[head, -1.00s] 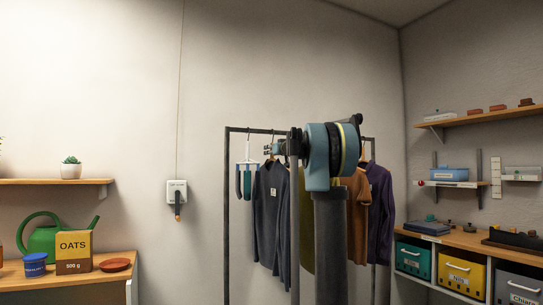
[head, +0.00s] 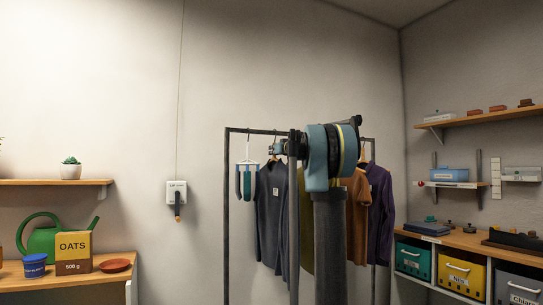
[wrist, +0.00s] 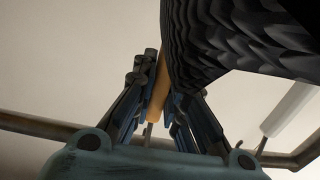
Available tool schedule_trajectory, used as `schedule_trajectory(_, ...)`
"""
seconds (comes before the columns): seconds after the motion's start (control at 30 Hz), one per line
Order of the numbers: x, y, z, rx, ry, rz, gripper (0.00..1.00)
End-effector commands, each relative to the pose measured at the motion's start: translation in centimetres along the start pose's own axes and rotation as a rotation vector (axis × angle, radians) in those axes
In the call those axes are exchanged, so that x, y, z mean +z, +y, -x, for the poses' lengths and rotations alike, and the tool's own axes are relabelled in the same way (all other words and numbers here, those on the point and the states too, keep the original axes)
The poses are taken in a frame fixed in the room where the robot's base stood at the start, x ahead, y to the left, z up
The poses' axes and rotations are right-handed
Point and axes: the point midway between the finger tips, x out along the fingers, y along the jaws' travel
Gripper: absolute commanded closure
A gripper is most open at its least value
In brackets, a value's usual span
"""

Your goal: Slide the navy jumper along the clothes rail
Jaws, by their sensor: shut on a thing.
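The navy jumper (head: 271,215) hangs from the clothes rail (head: 262,131), a white tag on its chest. My arm and a rack post hide its right part. My gripper (head: 277,147) is at the top of the jumper, just under the rail. In the wrist view, my gripper (wrist: 156,100) is shut on a tan wooden hanger (wrist: 160,88), apparently the jumper's. Dark ribbed cloth (wrist: 235,40) fills the upper right there, and the rail (wrist: 35,124) runs behind the fingers.
A hanger with teal and white pieces (head: 247,180) hangs left of the jumper. Rust (head: 357,205) and purple (head: 379,215) garments hang to the right, and an olive one (head: 306,230) is partly hidden behind my arm. A pale hanger (wrist: 285,110) shows at right in the wrist view.

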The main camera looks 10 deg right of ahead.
Motion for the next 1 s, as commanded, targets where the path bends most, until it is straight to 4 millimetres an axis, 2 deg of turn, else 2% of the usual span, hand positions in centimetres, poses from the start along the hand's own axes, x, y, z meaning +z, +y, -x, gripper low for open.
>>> schedule_trajectory(0.7, 0.0, 4.6, 0.0, 0.002, 0.0, 0.0, 1.0)
schedule_trajectory(1.0, 0.0, 4.9, 0.0, 0.001, 0.0, 0.0, 1.0)
